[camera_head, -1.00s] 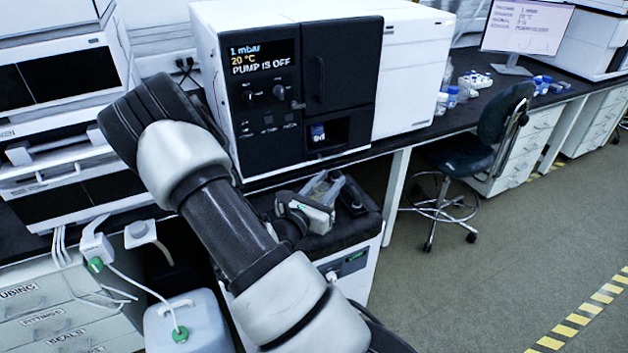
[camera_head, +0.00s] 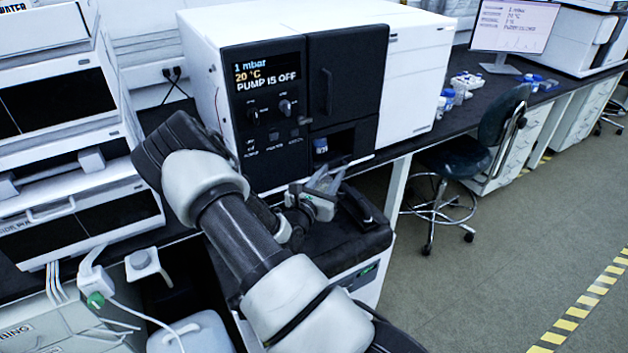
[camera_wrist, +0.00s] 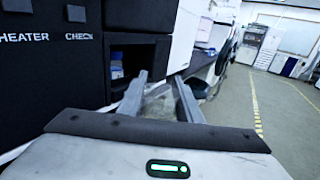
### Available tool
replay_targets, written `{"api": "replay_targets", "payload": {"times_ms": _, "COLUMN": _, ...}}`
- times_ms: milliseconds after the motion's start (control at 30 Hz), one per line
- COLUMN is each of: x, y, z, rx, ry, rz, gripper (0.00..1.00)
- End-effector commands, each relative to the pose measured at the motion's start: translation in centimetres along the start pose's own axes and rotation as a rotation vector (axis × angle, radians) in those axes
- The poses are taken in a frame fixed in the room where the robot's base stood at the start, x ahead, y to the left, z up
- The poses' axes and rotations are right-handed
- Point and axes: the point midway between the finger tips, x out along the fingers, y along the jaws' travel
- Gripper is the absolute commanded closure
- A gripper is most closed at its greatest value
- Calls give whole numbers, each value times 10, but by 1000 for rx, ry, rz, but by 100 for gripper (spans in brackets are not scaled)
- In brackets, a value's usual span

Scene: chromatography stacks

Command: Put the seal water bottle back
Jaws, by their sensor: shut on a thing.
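My gripper (camera_head: 322,188) is shut on a clear, see-through object, taken to be the seal water bottle (camera_head: 326,180). It is held above the black-topped cabinet, in front of the instrument's open recess. In the wrist view the fingers of my gripper (camera_wrist: 161,80) reach forward with the faint bottle (camera_wrist: 158,104) between them. Its outline is blurred and no label can be read. A sign ending in "WATER" (camera_head: 12,8) shows at the top left edge, on the white stack of units.
The black and white instrument (camera_head: 345,85) reads "PUMP IS OFF". A blue-capped container (camera_head: 320,146) stands in its recess. The black cabinet top (camera_head: 350,235) is below my gripper. A white jug (camera_head: 195,335) sits at the lower left. A stool (camera_head: 470,150) and open floor are right.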

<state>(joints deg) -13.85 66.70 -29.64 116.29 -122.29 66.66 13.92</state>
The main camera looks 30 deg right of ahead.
Motion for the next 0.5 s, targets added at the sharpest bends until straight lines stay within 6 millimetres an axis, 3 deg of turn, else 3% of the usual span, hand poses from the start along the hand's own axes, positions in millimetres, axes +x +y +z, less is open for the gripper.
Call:
{"api": "replay_targets", "payload": {"times_ms": 300, "x": 43, "y": 63, "z": 0, "rx": 4, "ry": -3, "rz": 0, "gripper": 100}}
{"api": "replay_targets", "payload": {"times_ms": 367, "x": 49, "y": 73, "z": 0, "rx": 3, "ry": -3, "rz": 0, "gripper": 100}}
{"api": "replay_targets", "payload": {"times_ms": 500, "x": 50, "y": 72, "z": -21, "rx": -3, "ry": 0, "rz": -2, "gripper": 100}}
